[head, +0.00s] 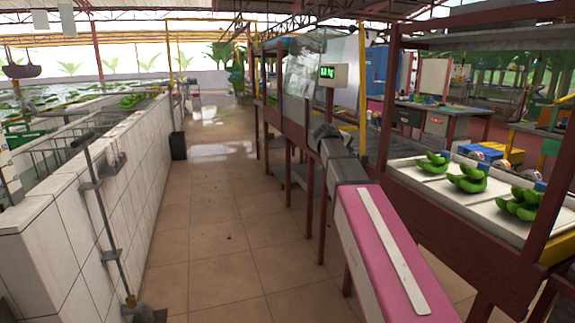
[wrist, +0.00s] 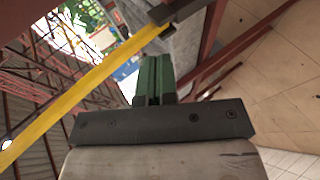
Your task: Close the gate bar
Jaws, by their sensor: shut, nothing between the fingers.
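A yellow bar, which looks like the gate bar (head: 362,88), stands upright just right of the green-lit display in the head view. In the wrist view the yellow bar (wrist: 85,92) runs slantwise from the lower left to a dark bracket (wrist: 180,10) at top centre. My gripper (head: 322,130) is at the far end of my arm, left of the bar's lower part in the head view. In the wrist view its green fingers (wrist: 155,62) are together and empty. The bar passes just above the fingertips in that picture; I cannot tell the depth between them.
A work table (head: 455,205) with green banana clusters (head: 467,178) on trays is at right. A white tiled tank wall (head: 75,215) is at left, with a metal pole (head: 103,215) before it. The tiled aisle (head: 215,220) between is mostly clear. A display (head: 333,75) stands near my gripper.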

